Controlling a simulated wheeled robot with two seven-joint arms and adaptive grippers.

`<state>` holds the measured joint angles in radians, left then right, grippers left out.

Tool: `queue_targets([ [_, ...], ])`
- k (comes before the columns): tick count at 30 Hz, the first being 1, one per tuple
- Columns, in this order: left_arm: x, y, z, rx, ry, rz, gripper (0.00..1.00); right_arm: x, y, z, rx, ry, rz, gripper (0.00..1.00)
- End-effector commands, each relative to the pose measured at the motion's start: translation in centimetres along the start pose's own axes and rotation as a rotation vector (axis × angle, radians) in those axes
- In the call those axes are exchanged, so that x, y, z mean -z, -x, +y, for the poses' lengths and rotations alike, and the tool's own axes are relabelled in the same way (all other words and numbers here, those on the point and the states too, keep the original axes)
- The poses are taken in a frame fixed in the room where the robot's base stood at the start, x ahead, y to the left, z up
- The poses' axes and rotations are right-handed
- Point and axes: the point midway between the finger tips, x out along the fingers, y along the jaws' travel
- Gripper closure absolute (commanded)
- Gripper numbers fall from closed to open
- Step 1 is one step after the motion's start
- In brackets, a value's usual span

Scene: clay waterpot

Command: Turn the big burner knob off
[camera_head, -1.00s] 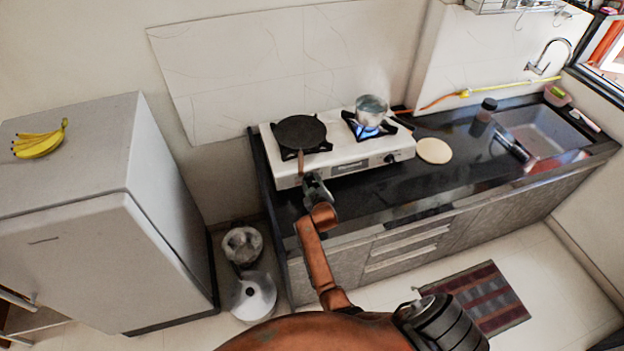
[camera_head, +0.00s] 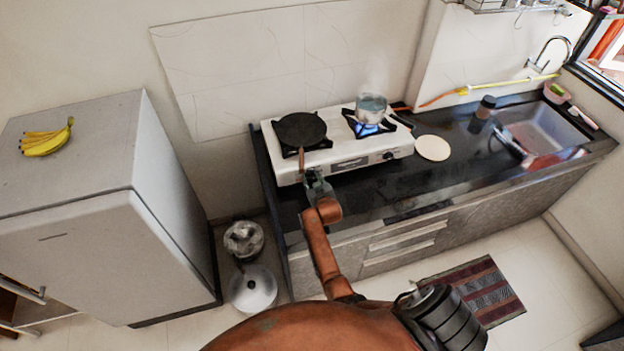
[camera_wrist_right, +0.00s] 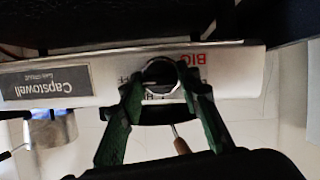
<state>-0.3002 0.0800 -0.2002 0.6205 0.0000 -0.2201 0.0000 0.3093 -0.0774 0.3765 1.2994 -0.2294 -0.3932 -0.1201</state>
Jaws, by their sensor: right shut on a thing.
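The stove (camera_head: 350,160) stands on the dark counter in the head view. In the right wrist view the big burner knob (camera_wrist_right: 160,72) shows as a round knob on the stove's front panel, beside red letters "BIG". My right gripper (camera_wrist_right: 162,88) is shut on this knob, one finger on each side. In the head view my right gripper (camera_head: 313,181) is at the front left of the stove and hides that knob. How far the knob is turned cannot be told. My left gripper is not in view.
A dark pan (camera_head: 300,129) sits on the left burner, its handle above my gripper. A steaming pot (camera_head: 371,107) stands over a blue flame (camera_head: 364,128) on the right burner. A second knob (camera_head: 388,155) is on the front right. A round board (camera_head: 432,148) lies right of the stove.

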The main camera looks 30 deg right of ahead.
Motion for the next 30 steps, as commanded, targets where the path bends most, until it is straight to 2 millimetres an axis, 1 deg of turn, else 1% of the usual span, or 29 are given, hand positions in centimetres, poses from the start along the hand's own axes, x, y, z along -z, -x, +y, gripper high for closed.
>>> queue_targets([
  [1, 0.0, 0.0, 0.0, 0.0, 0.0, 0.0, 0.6, -0.3, 0.0, -0.1, 0.001, -0.002, -0.006, 0.93],
  [3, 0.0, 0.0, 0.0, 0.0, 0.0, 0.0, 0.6, -0.3, 0.0, -0.1, 0.001, -0.002, -0.006, 0.93],
  [4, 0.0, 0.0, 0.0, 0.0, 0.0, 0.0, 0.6, -0.3, 0.0, -0.1, 0.001, -0.001, -0.006, 0.67],
  [11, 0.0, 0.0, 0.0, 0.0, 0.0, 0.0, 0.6, -0.2, 0.0, -0.1, 0.001, 0.0, -0.003, 0.51],
  [19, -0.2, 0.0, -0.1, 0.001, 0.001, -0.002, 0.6, -0.1, 0.1, 0.0, 0.0, 0.001, -0.002, 0.51],
  [22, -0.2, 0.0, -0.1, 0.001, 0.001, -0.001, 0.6, -0.1, 0.6, 0.0, 0.0, 0.001, -0.002, 0.51],
  [26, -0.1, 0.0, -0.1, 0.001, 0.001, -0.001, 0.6, -0.1, 2.1, 0.0, -0.001, 0.001, -0.001, 0.51],
  [30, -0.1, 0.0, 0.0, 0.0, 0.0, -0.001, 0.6, -0.2, 4.3, 0.0, 0.0, 0.001, -0.002, 0.51],
])
